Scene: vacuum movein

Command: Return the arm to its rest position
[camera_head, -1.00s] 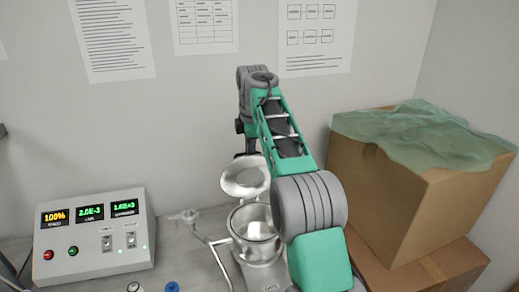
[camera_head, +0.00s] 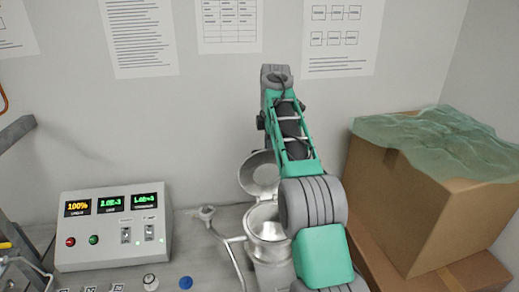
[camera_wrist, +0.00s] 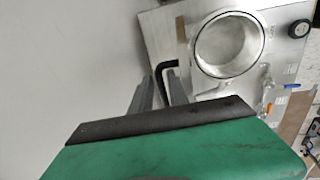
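My green and grey arm (camera_head: 290,140) rises in front of the wall, beside and partly in front of a metal vessel (camera_head: 268,222). The vessel's round lid (camera_head: 258,173) stands open. In the wrist view the round vessel opening (camera_wrist: 228,46) shows on a metal plate, and it looks empty. My gripper (camera_wrist: 160,74) shows there as two grey fingers with a gap between them and nothing visibly held. A black bent bar (camera_wrist: 165,68) is near the fingertips; I cannot tell if they touch. The head view does not show the fingers.
A control box (camera_head: 115,235) with lit displays stands at the left. A cardboard box (camera_head: 425,200) with a green translucent sheet (camera_head: 435,140) on top stands at the right, on another box (camera_head: 465,272). A bent metal pipe (camera_head: 228,240) is left of the vessel. Papers hang on the wall.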

